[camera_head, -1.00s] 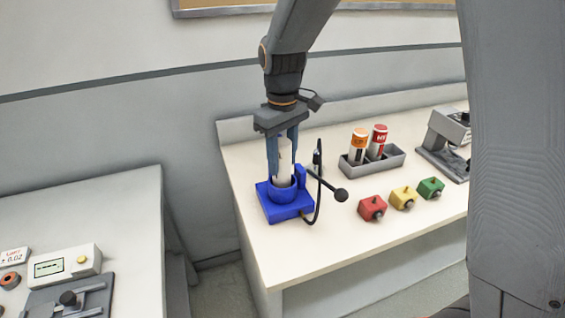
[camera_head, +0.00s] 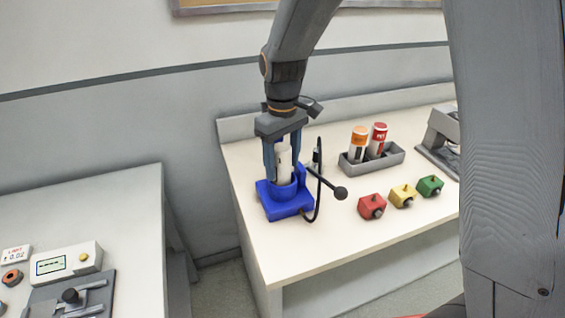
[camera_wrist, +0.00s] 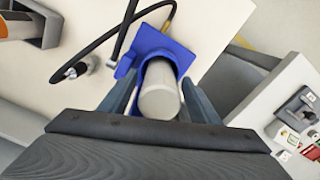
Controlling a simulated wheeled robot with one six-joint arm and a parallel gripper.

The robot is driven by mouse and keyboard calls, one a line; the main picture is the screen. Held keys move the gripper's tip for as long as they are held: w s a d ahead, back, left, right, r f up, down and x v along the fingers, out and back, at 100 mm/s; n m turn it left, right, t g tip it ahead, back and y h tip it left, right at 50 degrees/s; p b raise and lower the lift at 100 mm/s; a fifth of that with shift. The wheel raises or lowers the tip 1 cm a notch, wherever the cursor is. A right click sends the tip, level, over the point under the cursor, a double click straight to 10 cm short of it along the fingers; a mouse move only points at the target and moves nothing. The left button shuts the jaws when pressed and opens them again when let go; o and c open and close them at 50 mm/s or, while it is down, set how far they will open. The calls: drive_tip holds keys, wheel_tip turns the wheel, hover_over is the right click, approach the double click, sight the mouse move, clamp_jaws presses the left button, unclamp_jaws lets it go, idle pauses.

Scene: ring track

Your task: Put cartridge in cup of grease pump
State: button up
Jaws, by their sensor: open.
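The blue grease pump (camera_head: 286,208) stands on the left end of the bench, with its round cup (camera_head: 283,192) facing up. A white cartridge (camera_head: 284,168) stands about upright in the cup; its foot is hidden by the cup's rim. My gripper (camera_head: 283,174) is above the pump, pointing down, its jaws apart on either side of the cartridge. In the wrist view the cartridge's pale end (camera_wrist: 160,103) shows between the two spread fingers, with the blue pump (camera_wrist: 152,42) behind it. I cannot tell whether a finger touches it.
The pump's black lever knob (camera_head: 340,192) and hose stick out to its right. A grey tray (camera_head: 386,160) holds an orange and a red cartridge. Red, yellow and green blocks (camera_head: 403,196) sit along the front right. A second bench (camera_head: 110,215) stands at left.

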wheel_tip(320, 180, up, 12)
drive_tip(key=b, duration=0.2)
drive_tip(key=shift+b, duration=0.4)
